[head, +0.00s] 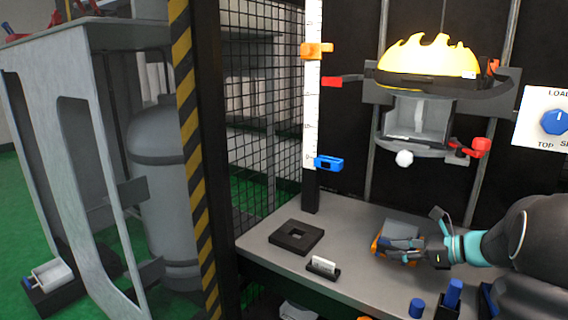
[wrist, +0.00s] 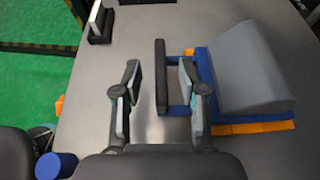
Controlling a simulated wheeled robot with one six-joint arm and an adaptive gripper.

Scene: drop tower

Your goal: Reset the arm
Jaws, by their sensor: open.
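My gripper (head: 428,236) is at the right of the grey table in the head view, beside a grey block (head: 401,228) with blue and orange layers under it. In the wrist view my gripper (wrist: 160,75) is open, its two fingers apart. A black bar handle (wrist: 161,80), joined by blue brackets to the grey block (wrist: 250,70), stands between the fingers. The right finger lies between the handle and the block. Neither finger visibly grips the handle. My arm comes in from the right in the head view.
The table (head: 350,270) also holds a black square plate with a hole (head: 296,237) and a small black-and-white holder (head: 323,267). A white scale post (head: 313,90) and a flame-topped carriage (head: 428,62) stand behind. Mesh fencing is at left.

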